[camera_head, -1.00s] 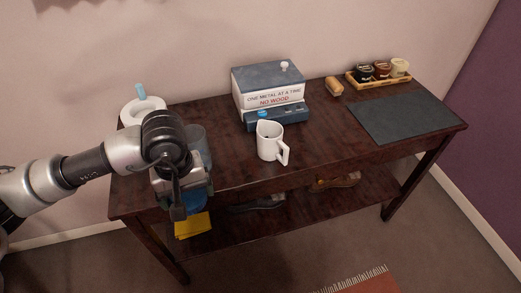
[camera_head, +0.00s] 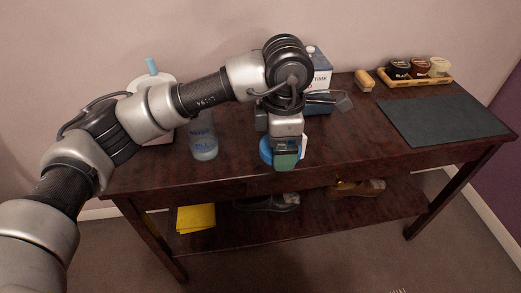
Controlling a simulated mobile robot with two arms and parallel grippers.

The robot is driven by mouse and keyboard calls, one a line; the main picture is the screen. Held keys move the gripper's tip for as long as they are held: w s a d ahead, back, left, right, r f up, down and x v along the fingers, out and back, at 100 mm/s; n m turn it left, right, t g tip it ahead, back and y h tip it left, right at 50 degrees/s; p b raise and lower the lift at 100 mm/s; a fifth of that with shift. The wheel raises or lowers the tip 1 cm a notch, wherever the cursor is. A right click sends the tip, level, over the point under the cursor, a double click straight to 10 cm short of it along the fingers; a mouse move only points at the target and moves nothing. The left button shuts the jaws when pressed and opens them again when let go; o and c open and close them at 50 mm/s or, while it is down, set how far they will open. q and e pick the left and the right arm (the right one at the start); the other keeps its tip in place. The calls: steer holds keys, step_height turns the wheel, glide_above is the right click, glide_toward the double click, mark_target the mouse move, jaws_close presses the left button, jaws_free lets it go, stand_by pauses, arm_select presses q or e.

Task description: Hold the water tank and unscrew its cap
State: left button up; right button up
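My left gripper (camera_head: 283,155) points down over the front middle of the table. A round blue piece and a green piece show at its tips. I cannot tell whether they are finger parts or something held, nor whether the fingers are open. A translucent container with blue lettering (camera_head: 203,145) stands upright at the left, its top hidden behind my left arm. A dark blue item (camera_head: 319,106) lies behind the gripper, largely covered by it. I cannot tell which of these is the water tank, and no cap shows clearly. My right gripper is not in view.
A white vessel with a blue stick (camera_head: 152,68) stands at the back left. A box (camera_head: 321,72), a brush (camera_head: 364,80), a tray of jars (camera_head: 418,80) and a dark mat (camera_head: 443,120) are rightward. Shoes (camera_head: 270,203) and yellow cloth (camera_head: 196,218) lie on the lower shelf.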

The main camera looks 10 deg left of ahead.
arm_select(q)
steer(key=shift+d+n, duration=0.3)
steer(key=shift+n, duration=0.1)
steer(key=shift+w+a+f, duration=0.1)
steer(key=shift+w, duration=0.15)
glide_above(250, 156)
step_height(250, 156, down, 7)
steer(key=shift+r+b, duration=0.2)
steer(key=shift+b, duration=0.15)
step_height(250, 156, down, 4)
steer(key=shift+r, duration=0.1)
steer(key=shift+f+b, duration=0.25)
steer(key=shift+b, duration=0.05)
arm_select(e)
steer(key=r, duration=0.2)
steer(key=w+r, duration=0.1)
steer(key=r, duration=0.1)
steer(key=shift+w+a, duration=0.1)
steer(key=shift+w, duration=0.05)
arm_select(q)
steer(key=o, duration=0.9)
steer(key=shift+c, duration=0.2)
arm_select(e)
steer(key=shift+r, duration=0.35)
